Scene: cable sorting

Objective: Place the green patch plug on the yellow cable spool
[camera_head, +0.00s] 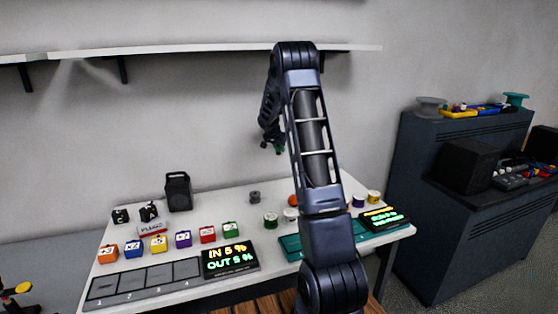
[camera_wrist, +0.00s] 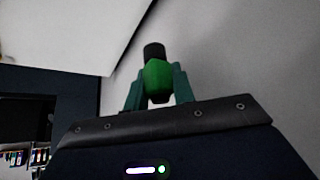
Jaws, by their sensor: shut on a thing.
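The green patch plug (camera_wrist: 157,76) has a black end and sits between the two teal fingers of my gripper (camera_wrist: 158,88) in the wrist view. In the head view, my gripper (camera_head: 272,146) is raised well above the back of the table, in front of the wall, with a bit of green at its tip. The yellow cable spool (camera_head: 374,197) stands on the table's right side, right of my arm and far below my gripper. It does not show in the wrist view.
A blue spool (camera_head: 358,201) stands close left of the yellow one. Green spools (camera_head: 270,220), a grey spool (camera_head: 255,197) and an orange piece (camera_head: 293,200) are nearby. Lit displays (camera_head: 230,259), coloured cubes (camera_head: 184,239) and a black speaker (camera_head: 178,191) occupy the table. A shelf (camera_head: 180,50) runs above.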

